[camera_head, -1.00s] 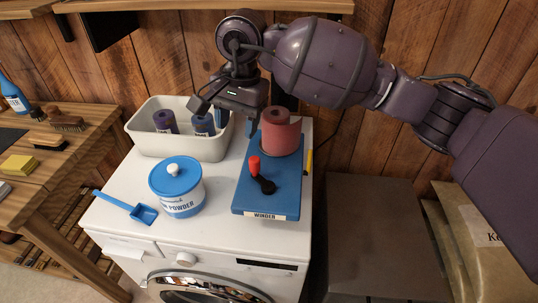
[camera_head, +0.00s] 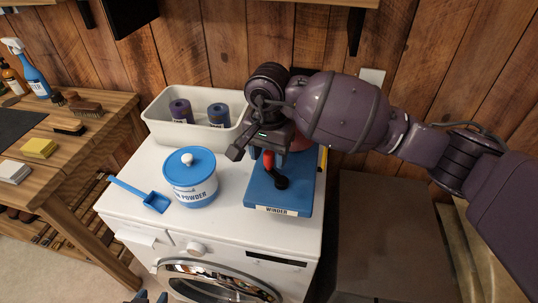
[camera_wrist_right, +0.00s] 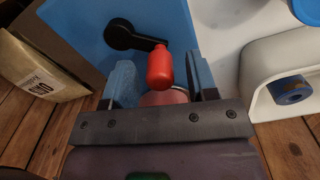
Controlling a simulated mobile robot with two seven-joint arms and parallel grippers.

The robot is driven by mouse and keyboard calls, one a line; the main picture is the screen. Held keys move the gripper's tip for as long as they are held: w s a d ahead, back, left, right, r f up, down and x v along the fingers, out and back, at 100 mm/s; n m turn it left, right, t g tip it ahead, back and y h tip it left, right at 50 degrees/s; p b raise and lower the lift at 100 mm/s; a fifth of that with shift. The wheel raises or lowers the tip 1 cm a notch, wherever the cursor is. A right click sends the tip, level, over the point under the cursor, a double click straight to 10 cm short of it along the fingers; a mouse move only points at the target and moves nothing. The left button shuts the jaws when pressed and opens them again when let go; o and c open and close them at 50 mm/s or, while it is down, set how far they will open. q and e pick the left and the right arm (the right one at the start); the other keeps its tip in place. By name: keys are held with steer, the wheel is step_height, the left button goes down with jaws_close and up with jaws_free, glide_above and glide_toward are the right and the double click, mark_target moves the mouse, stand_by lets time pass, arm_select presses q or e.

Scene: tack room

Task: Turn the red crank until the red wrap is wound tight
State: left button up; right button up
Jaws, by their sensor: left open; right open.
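The blue winder (camera_head: 290,198) sits on the white machine. Its crank has a black arm (camera_head: 281,182) and an upright red handle (camera_head: 268,160). The red wrap (camera_head: 301,143) stands at the winder's back, mostly hidden by my right gripper (camera_head: 254,154). That gripper is open. In the right wrist view the red handle (camera_wrist_right: 159,66) shows between its two spread blue fingers (camera_wrist_right: 162,78), with a gap on each side. Part of the wrap (camera_wrist_right: 164,97) shows behind the handle. My left gripper (camera_head: 151,297) is open at the bottom edge, with only its fingertips showing.
A white bin (camera_head: 157,126) with two dark rolls stands behind a blue-lidded powder tub (camera_head: 191,181). A blue scoop (camera_head: 151,200) lies to the left. A wooden bench (camera_head: 75,160) is at left.

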steer(key=shift+f, duration=0.4)
steer(key=c, duration=0.9)
steer(key=shift+c, duration=0.2)
